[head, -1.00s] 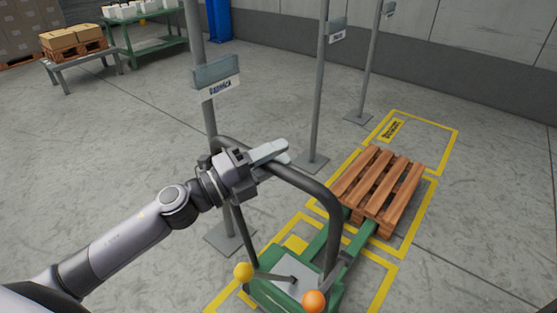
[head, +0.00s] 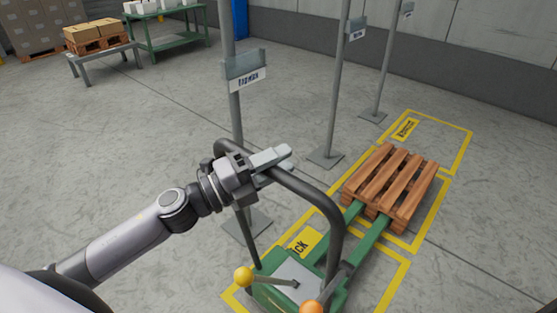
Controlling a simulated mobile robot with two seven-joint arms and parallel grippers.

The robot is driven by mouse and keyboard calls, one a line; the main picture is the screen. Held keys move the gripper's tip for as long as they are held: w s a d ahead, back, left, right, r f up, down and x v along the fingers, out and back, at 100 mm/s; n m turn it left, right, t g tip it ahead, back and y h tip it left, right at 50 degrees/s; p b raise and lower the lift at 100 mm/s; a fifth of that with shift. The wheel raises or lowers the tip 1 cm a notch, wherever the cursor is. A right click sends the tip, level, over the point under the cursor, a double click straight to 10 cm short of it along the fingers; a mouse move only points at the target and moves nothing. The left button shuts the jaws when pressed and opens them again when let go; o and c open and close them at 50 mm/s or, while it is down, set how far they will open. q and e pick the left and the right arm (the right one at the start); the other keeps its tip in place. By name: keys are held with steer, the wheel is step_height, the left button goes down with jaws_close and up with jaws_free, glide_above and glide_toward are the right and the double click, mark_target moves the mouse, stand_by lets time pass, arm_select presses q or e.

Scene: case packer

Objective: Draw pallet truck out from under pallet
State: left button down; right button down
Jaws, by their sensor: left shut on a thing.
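A length of fork shows bare, and the far fork ends are hidden at or under the pallet. The pallet lies flat in a yellow-marked bay. My left gripper (head: 272,160) is shut on the truck's handle at its top left. My right gripper is not in view.
Grey sign posts (head: 333,100) on flat floor plates stand along the left side of the yellow floor bays (head: 452,145). The nearest post (head: 233,110) is close beside the handle. A low table with boxes (head: 101,49) and a green bench (head: 165,35) stand far back. Floor at left is clear.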

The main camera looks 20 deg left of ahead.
arm_select(q)
steer(key=c, duration=0.9)
jaws_free()
steer(key=shift+s+a+f, duration=0.25)
steer(key=shift+s+a, duration=0.05)
steer(key=shift+a, duration=0.05)
steer(key=shift+b+v, duration=1)
steer(key=shift+v, duration=2.1)
steer(key=shift+r, duration=0.1)
